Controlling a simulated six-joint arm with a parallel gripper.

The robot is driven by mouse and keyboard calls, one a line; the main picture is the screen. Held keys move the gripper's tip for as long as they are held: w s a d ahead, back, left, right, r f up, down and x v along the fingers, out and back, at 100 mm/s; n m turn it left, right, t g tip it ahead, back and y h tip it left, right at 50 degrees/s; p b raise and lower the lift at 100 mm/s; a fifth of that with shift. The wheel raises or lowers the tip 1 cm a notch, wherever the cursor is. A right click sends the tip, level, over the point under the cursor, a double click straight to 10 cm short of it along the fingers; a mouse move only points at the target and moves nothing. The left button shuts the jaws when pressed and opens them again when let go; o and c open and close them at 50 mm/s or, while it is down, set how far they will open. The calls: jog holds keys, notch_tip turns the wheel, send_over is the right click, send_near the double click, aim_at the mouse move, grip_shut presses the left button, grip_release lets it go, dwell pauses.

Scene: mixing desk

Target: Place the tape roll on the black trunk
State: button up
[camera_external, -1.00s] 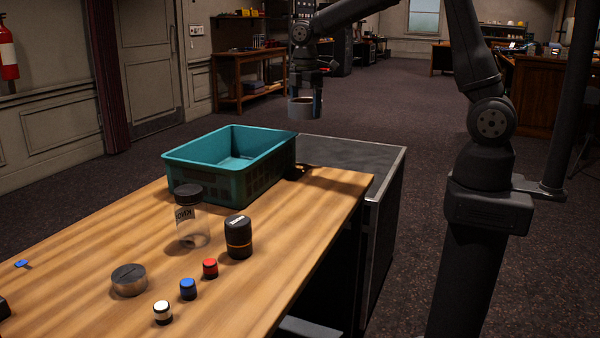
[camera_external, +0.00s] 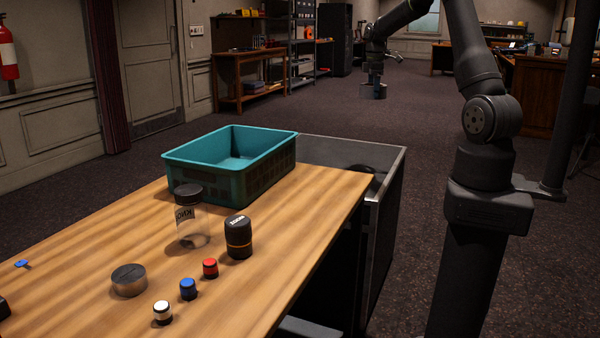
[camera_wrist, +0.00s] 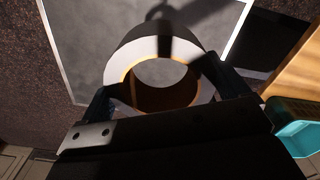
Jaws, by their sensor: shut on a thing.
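The tape roll (camera_external: 373,91) is held in my gripper (camera_external: 374,83), high above the floor in the external view. In the wrist view the tape roll (camera_wrist: 133,52) has a pale outer side and an orange-brown inner ring, and the fingers of my gripper (camera_wrist: 158,88) close on it from both sides. The black trunk (camera_external: 335,150) has a dark grey flat top with metal edges and stands against the far end of the desk. Its top (camera_wrist: 85,30) lies below the roll in the wrist view, with air between.
The wooden desk (camera_external: 110,240) carries a teal crate (camera_external: 262,180), a clear jar (camera_external: 188,222), a black canister (camera_external: 238,240), a round tin (camera_external: 128,280) and small red, blue and white-topped pieces. The visible trunk top is bare apart from a shadow.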

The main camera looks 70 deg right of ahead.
jog(key=s+d+m, duration=0.1)
jog(key=s+d, duration=0.4)
jog(key=d, duration=0.1)
send_over(354, 166)
notch_tip(354, 166, down, 26)
jog(key=shift+a+r, duration=0.1)
jog(key=shift+r, duration=0.05)
jog(key=shift+f, duration=2.05)
jog(key=shift+f, duration=0.15)
jog(key=o, duration=0.9)
